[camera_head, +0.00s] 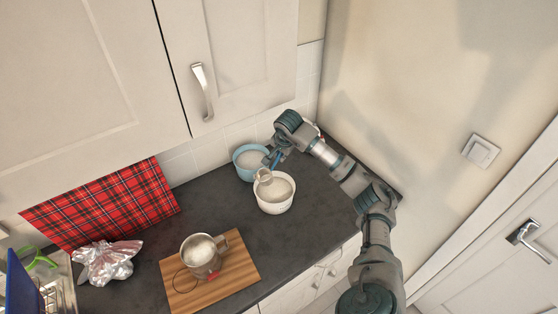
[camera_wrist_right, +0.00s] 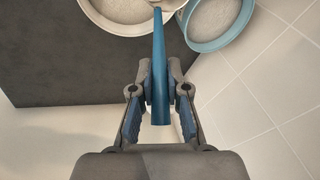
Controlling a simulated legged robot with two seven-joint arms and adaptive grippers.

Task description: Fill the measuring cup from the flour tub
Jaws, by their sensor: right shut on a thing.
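My right gripper (camera_head: 274,158) is shut on the blue handle of the measuring cup; the handle (camera_wrist_right: 159,70) shows between the fingers in the right wrist view. The cup's pale, see-through bowl (camera_head: 264,176) is at the back-left rim of a white tub (camera_head: 274,207) with white powder in it. I cannot tell whether the cup touches the powder or how full it is. A blue tub (camera_head: 239,168) with pale contents stands just behind. Which tub is the flour tub, no label shows. My left gripper is not in view.
A metal cup (camera_head: 201,262) with white contents stands on a wooden board (camera_head: 245,272). Crumpled foil (camera_head: 106,262) and a red tartan cloth (camera_head: 105,205) are at the left. Wall cabinets (camera_head: 90,80) hang above. The dark counter (camera_head: 222,213) is clear between board and tubs.

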